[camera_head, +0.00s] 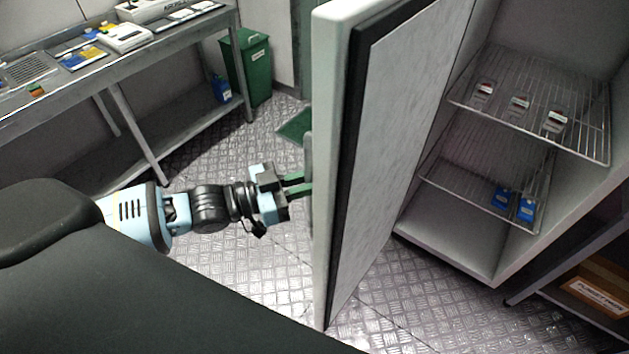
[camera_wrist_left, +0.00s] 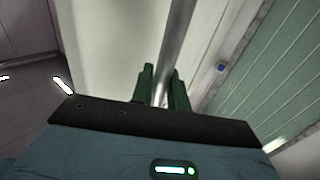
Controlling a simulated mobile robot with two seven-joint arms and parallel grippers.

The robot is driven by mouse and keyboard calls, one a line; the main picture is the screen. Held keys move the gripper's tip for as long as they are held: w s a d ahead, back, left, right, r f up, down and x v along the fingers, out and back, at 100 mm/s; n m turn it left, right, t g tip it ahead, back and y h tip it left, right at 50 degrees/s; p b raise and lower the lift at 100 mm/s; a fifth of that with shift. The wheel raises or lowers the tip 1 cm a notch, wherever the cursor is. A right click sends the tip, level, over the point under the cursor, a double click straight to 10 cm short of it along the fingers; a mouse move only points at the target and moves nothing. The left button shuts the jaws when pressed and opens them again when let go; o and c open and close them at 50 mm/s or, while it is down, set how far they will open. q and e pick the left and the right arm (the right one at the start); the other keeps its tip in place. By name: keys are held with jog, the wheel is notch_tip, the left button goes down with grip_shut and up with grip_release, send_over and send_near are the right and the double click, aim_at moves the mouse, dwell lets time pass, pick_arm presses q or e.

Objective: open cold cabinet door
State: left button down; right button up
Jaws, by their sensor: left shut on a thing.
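The cold cabinet door (camera_head: 385,150) stands wide open in the head view, its inner face turned to the right. The door handle (camera_head: 309,160) is a vertical bar on the door's outer side. My left gripper (camera_head: 308,184) is shut on the handle. In the left wrist view the metal handle bar (camera_wrist_left: 178,50) runs between the green fingers of my left gripper (camera_wrist_left: 161,88). The cold cabinet (camera_head: 445,240) is open, with wire shelves (camera_head: 575,90) inside. My right gripper is not in view.
Small clear packs (camera_head: 519,103) and blue boxes (camera_head: 503,197) sit on the shelves. A steel bench (camera_head: 180,35) with devices stands at the left, near a green bin (camera_head: 246,68). A cardboard box (camera_head: 598,290) is at lower right. The floor before the cabinet is clear.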

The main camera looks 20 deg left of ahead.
pick_arm(q)
jog(key=shift+a, duration=0.1)
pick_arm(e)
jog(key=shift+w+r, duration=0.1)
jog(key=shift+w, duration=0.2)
pick_arm(q)
jog(key=c, duration=1.4)
grip_release()
jog(key=shift+c, duration=0.2)
jog(key=v, duration=0.7)
jog(key=shift+s+a, duration=0.25)
jog(key=shift+s, duration=0.05)
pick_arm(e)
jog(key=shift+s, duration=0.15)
